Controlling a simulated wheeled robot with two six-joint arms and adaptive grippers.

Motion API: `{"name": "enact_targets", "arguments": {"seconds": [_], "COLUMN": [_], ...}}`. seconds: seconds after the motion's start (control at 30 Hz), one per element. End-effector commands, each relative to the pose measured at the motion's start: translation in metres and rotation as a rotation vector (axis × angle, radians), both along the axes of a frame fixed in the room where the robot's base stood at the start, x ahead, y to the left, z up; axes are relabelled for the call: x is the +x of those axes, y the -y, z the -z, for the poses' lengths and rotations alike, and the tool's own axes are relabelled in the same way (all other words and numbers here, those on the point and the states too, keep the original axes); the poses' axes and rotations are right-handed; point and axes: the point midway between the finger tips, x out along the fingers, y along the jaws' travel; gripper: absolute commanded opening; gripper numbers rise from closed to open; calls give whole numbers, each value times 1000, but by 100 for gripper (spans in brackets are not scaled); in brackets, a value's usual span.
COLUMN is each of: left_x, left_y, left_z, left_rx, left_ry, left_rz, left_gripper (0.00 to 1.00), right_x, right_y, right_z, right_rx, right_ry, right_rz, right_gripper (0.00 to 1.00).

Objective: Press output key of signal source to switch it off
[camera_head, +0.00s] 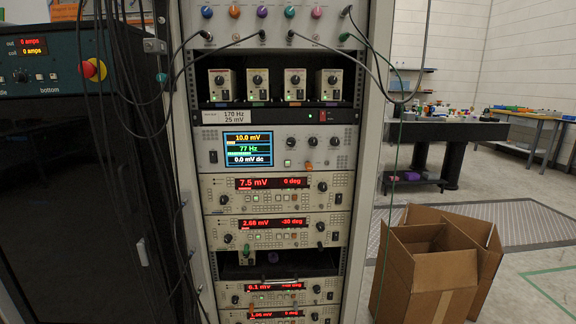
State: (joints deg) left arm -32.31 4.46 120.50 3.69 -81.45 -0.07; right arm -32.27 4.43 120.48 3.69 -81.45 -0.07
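An instrument rack (364,180) stands in the middle of the view. The unit with a lit screen (248,149) reads 10.0 mV, 77 Hz and 0.0 mV dc; it looks like the signal source (275,169). Small knobs and keys sit right of its screen, with an orange piece (308,166) near its lower edge. The keys are too small to tell which one is the output key. Just above is a thin panel labelled 170 Hz 25 mV (237,116) with a red switch (322,115). Neither of my grippers is in view.
Several lock-in style units (283,184) with red displays fill the rack below. Black cables hang at the left and in front of the top panel (330,13). Open cardboard boxes (430,285) stand on the floor right of the rack. A dark cabinet (60,200) stands left.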

Motion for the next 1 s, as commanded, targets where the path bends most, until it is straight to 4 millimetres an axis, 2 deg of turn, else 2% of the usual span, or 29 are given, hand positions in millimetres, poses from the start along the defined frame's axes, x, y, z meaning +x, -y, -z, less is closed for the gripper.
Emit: {"name": "enact_targets", "arguments": {"seconds": [0.03, 0.13, 1.0], "left_x": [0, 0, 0], "left_y": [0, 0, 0], "left_z": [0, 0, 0], "left_rx": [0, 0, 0], "left_ry": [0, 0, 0], "left_rz": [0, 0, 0], "left_gripper": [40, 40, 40], "right_x": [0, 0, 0], "right_y": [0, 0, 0], "right_z": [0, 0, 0], "right_rx": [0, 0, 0], "right_ry": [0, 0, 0], "right_rz": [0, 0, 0], "right_gripper": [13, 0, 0]}}
